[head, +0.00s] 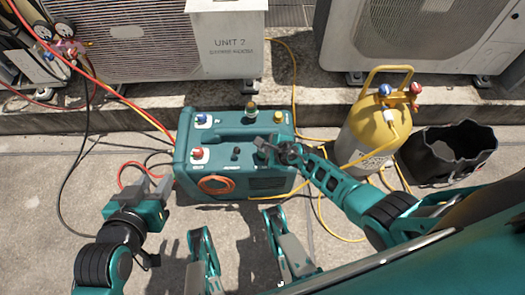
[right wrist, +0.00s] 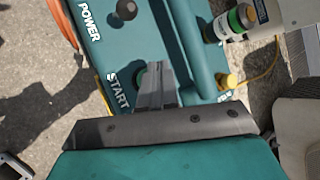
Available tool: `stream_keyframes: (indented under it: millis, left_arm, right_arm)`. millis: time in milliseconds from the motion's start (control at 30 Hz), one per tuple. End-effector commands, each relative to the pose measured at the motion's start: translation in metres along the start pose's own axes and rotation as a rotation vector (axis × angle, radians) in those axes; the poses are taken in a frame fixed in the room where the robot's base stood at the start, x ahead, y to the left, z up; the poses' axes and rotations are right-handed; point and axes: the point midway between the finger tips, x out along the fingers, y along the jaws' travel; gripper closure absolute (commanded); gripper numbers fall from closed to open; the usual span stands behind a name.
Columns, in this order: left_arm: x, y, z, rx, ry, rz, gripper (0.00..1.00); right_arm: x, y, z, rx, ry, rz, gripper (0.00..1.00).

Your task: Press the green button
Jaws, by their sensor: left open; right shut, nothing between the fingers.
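A teal machine (head: 222,135) with coloured buttons stands on the concrete. My right gripper (head: 266,150) is shut and empty, its fingertips over the machine's top at the front right. In the right wrist view its closed fingers (right wrist: 155,85) point down at the panel beside the word START. My left gripper (head: 138,190) is open and empty, left of the machine's front corner.
The machine also carries a red button (head: 197,153), a black knob (head: 236,152), a blue button (head: 202,118) and a yellow one (head: 278,116). A yellow cylinder (head: 371,135) and a black bucket (head: 450,152) stand right. Hoses lie around. Condenser units (head: 415,35) stand behind.

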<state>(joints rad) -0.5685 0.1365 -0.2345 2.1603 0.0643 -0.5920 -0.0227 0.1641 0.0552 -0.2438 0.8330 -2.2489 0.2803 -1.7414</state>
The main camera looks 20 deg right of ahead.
Motion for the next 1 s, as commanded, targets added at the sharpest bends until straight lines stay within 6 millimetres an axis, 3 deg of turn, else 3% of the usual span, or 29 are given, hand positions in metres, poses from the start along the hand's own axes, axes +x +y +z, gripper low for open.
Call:
stream_keyframes:
  millis: [1000]
  left_arm:
    - [0.0034, 0.0006, 0.0077, 0.000, -0.005, 0.002, 0.57]
  right_arm:
    - [0.0064, 0.0048, -0.0049, 0.000, 0.000, 0.001, 1.00]
